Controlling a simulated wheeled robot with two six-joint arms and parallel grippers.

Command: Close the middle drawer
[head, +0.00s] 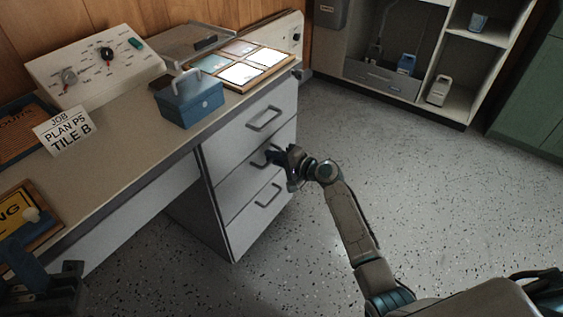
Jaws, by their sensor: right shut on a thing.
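The white drawer unit under the desk has three drawers with grey bar handles. The middle drawer (236,178) looks about level with the other fronts; I cannot tell whether a small gap is left. Its handle (268,155) is partly hidden by my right gripper (280,158), which is shut on it. The top drawer (240,136) and the bottom drawer (246,217) look flush. My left gripper (62,285) shows dark at the lower left, apart from the drawers, near the desk's front edge; its fingertips are unclear.
The desk (130,165) holds a blue box (188,100), a tile tray (238,72), a control panel (95,65) and a sign card (64,131). Open shelving (455,100) and a green cabinet (535,95) stand behind. The speckled floor (430,200) right of the drawers is clear.

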